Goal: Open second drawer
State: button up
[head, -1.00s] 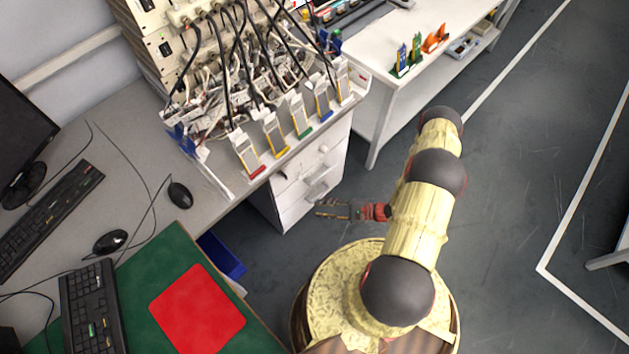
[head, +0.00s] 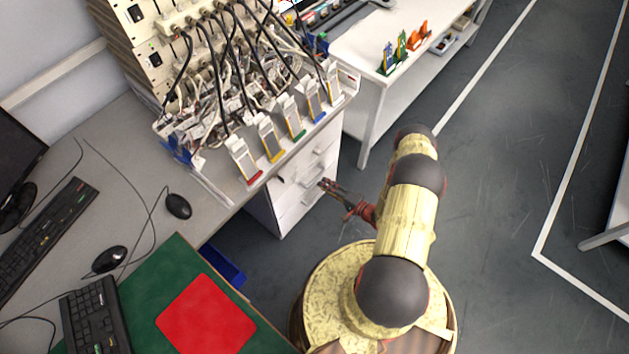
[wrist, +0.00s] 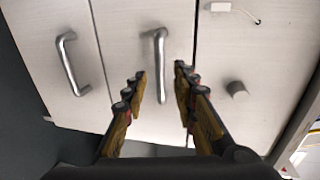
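The white drawer cabinet (head: 285,212) stands under the desk, and its drawers look shut. In the wrist view its fronts appear side by side. The middle drawer front (wrist: 125,30) has a metal bar handle (wrist: 160,65). The left drawer front (wrist: 30,25) has a similar handle (wrist: 72,64). The right front (wrist: 240,50) has a round knob (wrist: 237,88). My gripper (head: 327,186) is close to the cabinet front; in the wrist view its open fingers (wrist: 160,85) lie to either side of the middle handle. Contact with the handle cannot be told.
The desk (head: 120,140) above the cabinet carries a rack of cables and several pouch cells in holders along its edge. A white bench (head: 365,90) stands behind on the right. A blue bin (head: 222,265) is under the desk.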

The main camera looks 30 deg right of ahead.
aim_at(315, 179)
jog(key=b+x, duration=0.1)
jog(key=x, duration=0.5)
jog(key=shift+w+a+f, duration=0.1)
jog(key=shift+w+a, duration=0.05)
jog(key=shift+w, duration=0.15)
jog(key=shift+c, duration=0.8)
grip_shut()
